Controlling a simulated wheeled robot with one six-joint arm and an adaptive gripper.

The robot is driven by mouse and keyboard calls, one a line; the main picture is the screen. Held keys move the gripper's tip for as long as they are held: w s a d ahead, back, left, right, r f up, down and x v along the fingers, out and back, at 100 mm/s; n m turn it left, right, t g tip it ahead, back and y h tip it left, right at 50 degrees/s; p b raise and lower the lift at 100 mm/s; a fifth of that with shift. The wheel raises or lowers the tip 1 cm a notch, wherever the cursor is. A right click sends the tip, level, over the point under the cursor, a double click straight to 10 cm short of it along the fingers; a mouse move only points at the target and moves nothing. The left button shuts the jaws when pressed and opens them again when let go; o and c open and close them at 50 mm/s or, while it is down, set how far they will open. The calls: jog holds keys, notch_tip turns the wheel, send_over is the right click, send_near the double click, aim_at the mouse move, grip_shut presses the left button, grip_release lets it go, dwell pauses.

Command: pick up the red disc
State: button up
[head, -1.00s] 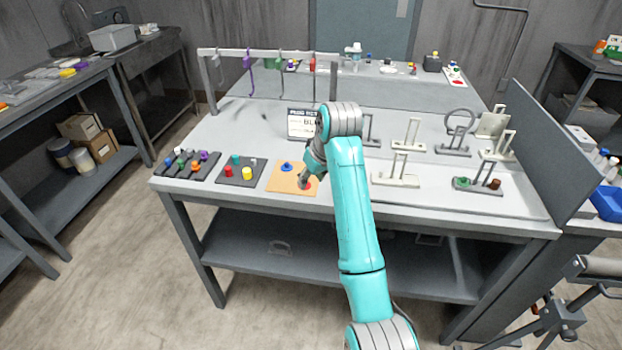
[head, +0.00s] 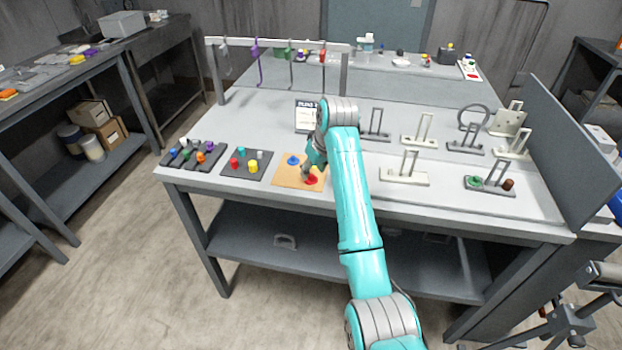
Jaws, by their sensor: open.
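The red disc (head: 311,181) lies on the tan board (head: 285,182) near the front edge of the workbench, partly hidden by my gripper. A blue disc (head: 293,160) sits on the same board, further back and left. My gripper (head: 308,174) is at the end of the teal arm, low over the board and right at the red disc. The jaws are open. The fingertips are small and dark here, and I cannot tell whether they touch the disc.
A dark board (head: 247,166) with red, teal and yellow pegs stands left of the tan board. Further left is another dark tray (head: 193,155) with several coloured pieces. A small sign (head: 306,116) stands behind. Metal fixtures (head: 404,176) stand to the right. A hook rail (head: 280,42) crosses the back.

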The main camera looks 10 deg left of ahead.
aim_at(311, 178)
jog(key=shift+x, duration=1.35)
jog(key=c, duration=0.8)
jog(key=shift+c, duration=0.2)
jog(key=shift+r, duration=0.1)
